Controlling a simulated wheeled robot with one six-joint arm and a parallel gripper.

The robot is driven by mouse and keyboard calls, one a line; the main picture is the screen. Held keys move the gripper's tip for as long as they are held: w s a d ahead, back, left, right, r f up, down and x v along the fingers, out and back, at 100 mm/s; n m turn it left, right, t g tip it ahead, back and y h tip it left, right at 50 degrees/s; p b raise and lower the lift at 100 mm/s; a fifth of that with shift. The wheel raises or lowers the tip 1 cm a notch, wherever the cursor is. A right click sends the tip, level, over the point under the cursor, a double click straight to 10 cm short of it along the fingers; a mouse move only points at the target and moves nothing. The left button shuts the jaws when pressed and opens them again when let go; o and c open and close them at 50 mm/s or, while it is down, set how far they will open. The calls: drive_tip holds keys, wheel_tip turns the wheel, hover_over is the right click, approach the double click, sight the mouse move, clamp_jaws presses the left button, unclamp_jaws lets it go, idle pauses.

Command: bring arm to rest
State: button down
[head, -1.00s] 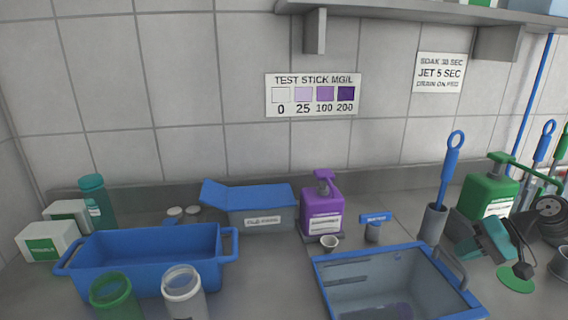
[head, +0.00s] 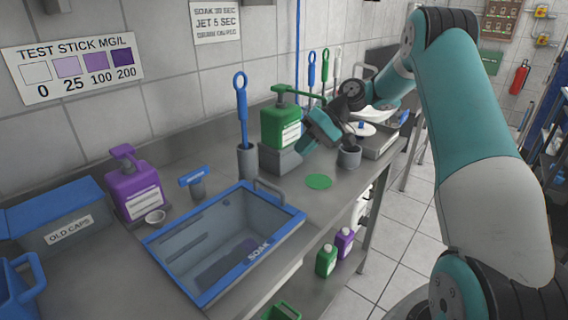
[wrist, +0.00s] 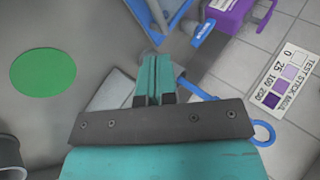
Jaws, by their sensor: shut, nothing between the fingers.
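My gripper (head: 312,138) is low over the counter at the back, in front of the green pump bottle (head: 281,122) and its grey stand, in the head view. In the wrist view my gripper's teal fingers (wrist: 153,72) are together with nothing between them. My teal and white arm reaches across the right side of the head view and bends down to the gripper. A flat green disc (head: 319,181) lies on the counter, apart from the gripper; it also shows in the wrist view (wrist: 43,72).
A blue-rimmed soak basin (head: 222,236) sits in the counter. A purple pump bottle (head: 133,187), an old caps box (head: 62,222) and a blue brush (head: 241,110) in a holder stand behind it. A grey cup (head: 349,157) stands near the gripper. Tiled floor (head: 398,220) is open at right.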

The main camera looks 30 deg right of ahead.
drive_tip(key=shift+v, duration=1)
drive_tip(key=s+a+r+n+h, duration=0.1)
drive_tip(key=s+a+r, duration=0.2)
drive_tip(key=a, duration=0.3)
drive_tip(key=s+a+r+n+g+h, duration=0.1)
drive_tip(key=s+a+r, duration=0.2)
drive_tip(key=a, duration=0.4)
drive_tip(key=s+a+r+n, duration=0.1)
drive_tip(key=s+a+r, duration=0.1)
drive_tip(key=s+a, duration=0.3)
drive_tip(key=s+a+n+h, duration=0.1)
drive_tip(key=s+a+n, duration=0.1)
drive_tip(key=s, duration=0.7)
drive_tip(key=s+a+n+h, duration=0.1)
drive_tip(key=s+a, duration=0.4)
drive_tip(key=s, duration=0.5)
drive_tip(key=shift+s+f+n+g+h, duration=0.3)
drive_tip(key=shift+f+n+h, duration=0.1)
drive_tip(key=shift+h, duration=0.2)
